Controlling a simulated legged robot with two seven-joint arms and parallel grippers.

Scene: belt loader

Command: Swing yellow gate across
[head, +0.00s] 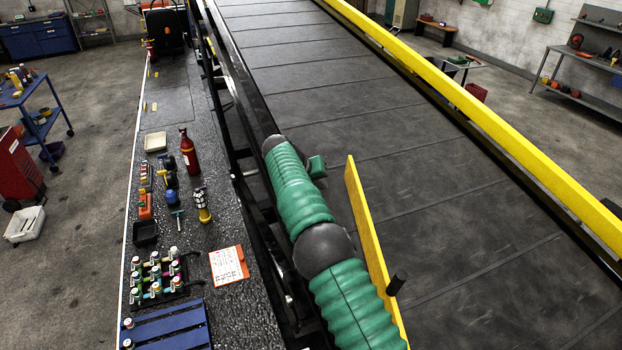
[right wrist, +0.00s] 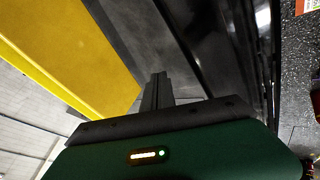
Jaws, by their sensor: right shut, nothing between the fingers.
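The yellow gate (head: 366,235) is a flat bar standing along the near left side of the dark belt (head: 400,170). A black peg (head: 397,282) sticks out near its lower end. In the right wrist view the gate appears as a broad yellow face (right wrist: 75,45) at upper left. My right gripper (right wrist: 157,90) is shut and empty, its fingers just right of the yellow face; I cannot tell if they touch it. In the head view my green right arm hides the fingers and part of the gate's left side. My left gripper is not in view.
A long yellow rail (head: 480,115) runs along the belt's far right edge. The belt surface right of the gate is clear.

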